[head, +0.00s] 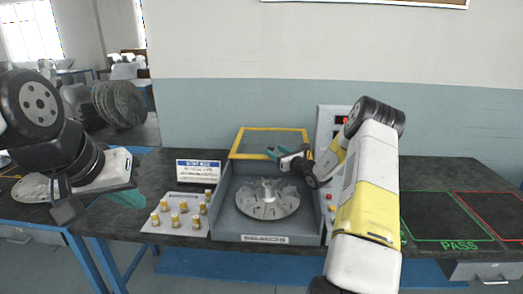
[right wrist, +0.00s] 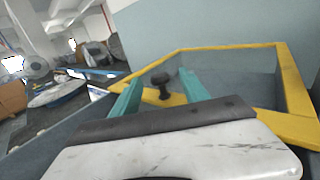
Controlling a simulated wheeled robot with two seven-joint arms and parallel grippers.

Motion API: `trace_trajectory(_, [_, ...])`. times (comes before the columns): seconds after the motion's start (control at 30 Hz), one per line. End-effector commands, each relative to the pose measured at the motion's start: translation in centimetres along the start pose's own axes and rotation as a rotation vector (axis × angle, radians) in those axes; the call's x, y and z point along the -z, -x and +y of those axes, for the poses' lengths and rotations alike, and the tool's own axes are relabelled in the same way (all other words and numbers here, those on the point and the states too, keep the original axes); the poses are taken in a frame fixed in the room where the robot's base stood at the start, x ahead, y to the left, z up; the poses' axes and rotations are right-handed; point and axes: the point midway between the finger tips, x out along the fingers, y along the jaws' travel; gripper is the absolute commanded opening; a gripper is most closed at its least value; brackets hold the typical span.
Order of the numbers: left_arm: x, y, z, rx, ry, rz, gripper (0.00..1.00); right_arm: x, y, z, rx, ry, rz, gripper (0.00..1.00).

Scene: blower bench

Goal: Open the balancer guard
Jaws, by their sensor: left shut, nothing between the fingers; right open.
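The balancer guard (head: 273,129) is a yellow frame with a see-through pane. It stands raised at the back of the grey balancer (head: 268,239), leaving the finned rotor (head: 268,199) uncovered. In the right wrist view the guard frame (right wrist: 292,78) spans the upper right, and its black knob (right wrist: 162,87) shows between my teal fingers. My right gripper (head: 278,152) is open in front of the guard; whether the fingers touch the knob cannot be told.
A tray (head: 158,227) with several brass pieces lies left of the balancer, with a sign (head: 199,169) behind it. A control panel (head: 326,125) stands at its right, partly behind my right arm. The green-outlined PASS area (head: 445,215) and a red-outlined area (head: 497,213) look empty.

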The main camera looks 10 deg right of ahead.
Motion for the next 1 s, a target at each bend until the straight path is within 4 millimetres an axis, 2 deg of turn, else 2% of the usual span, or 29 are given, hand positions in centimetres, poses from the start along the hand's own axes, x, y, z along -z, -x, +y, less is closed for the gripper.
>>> trace_trajectory(0.1, [0.0,0.0,0.0,0.000,0.000,0.000,0.00,0.0,2.1,-0.1,0.001,0.000,0.001,0.53])
trace_trajectory(0.27, [0.0,0.0,0.0,0.000,0.000,0.000,0.00,0.0,3.8,-0.1,0.001,-0.001,0.001,0.53])
trace_trajectory(0.6, [0.0,0.0,0.0,0.000,0.000,0.000,0.00,0.1,4.1,0.0,0.000,0.000,0.001,0.53])
trace_trajectory(0.7, [0.0,0.0,0.0,0.000,0.000,0.000,0.00,-0.6,4.0,0.6,-0.017,0.016,0.001,0.53])
trace_trajectory(0.77, [0.0,0.0,0.0,0.000,0.000,0.000,0.00,-1.6,3.9,1.7,-0.051,0.047,0.002,0.53])
trace_trajectory(0.87, [0.0,0.0,0.0,0.000,0.000,0.000,0.00,-4.8,3.7,5.6,-0.165,0.157,0.010,0.53])
trace_trajectory(0.97, [0.0,0.0,0.0,0.000,0.000,0.000,0.00,-8.9,4.7,11.6,-0.339,0.335,0.027,0.53])
trace_trajectory(1.0, [0.0,0.0,0.0,0.000,0.000,0.000,0.00,-10.4,5.5,14.2,-0.414,0.418,0.034,0.53])
